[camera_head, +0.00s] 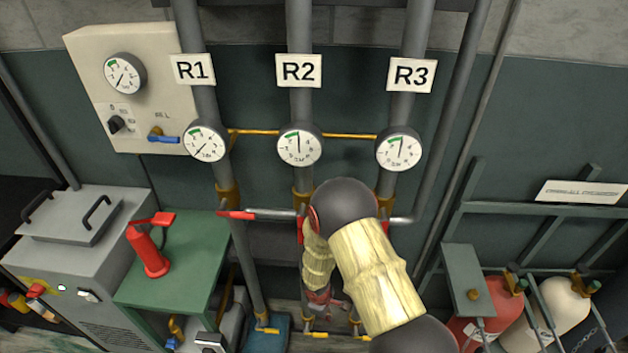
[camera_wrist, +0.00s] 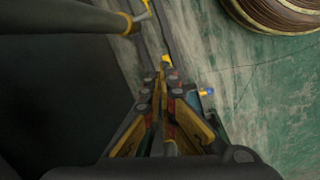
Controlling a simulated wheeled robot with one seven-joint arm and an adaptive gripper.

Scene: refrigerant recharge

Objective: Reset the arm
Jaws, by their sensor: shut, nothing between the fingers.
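My arm (camera_head: 378,275) reaches forward in the middle of the head view, in front of the pipes marked R2 and R3. It has dark joints and pale yellow covers. My gripper (camera_wrist: 162,78) shows in the wrist view with its fingers together and nothing between them. It points down toward the worn green and grey floor (camera_wrist: 265,110). In the head view my gripper (camera_head: 320,298) is small, low and partly hidden by the arm, near the lower ends of the pipes.
Pipes R1 (camera_head: 207,100), R2 (camera_head: 300,100) and R3 (camera_head: 398,115) carry round gauges. A red-handled valve (camera_head: 236,214) is on R1. A green table (camera_head: 190,265) holds a red tool (camera_head: 150,250). Gas cylinders (camera_head: 560,305) stand right. A brown coil (camera_wrist: 275,12) lies on the floor.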

